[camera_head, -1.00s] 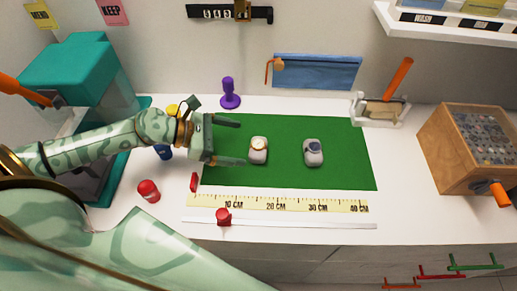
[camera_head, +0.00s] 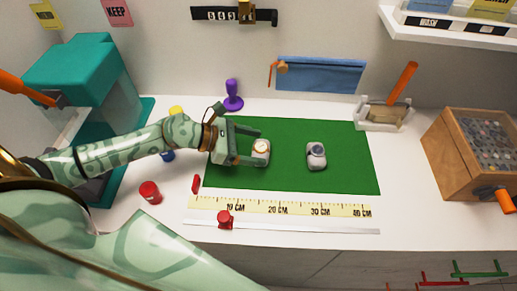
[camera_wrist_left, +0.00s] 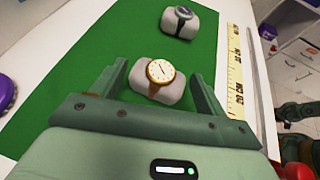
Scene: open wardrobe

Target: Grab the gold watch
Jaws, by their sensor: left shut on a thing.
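The gold watch (camera_head: 261,146) has a pale dial and a brown strap and sits around a light grey cushion on the green mat (camera_head: 345,180). It also shows in the left wrist view (camera_wrist_left: 160,71). My left gripper (camera_head: 262,149) is shut on the watch on its cushion, with one finger on each side, at mat level. In the left wrist view, the fingers flank the cushion and the dial is uncovered. A second watch (camera_head: 317,150) with a dark dial sits on a similar cushion to the right, apart from the gripper.
A yellow ruler (camera_head: 290,208) lies along the mat's front edge. A purple stamp-like object (camera_head: 233,95) stands behind the mat. A red cylinder (camera_head: 150,192) stands at left, and a wooden box (camera_head: 450,155) at right. The mat's right part is clear.

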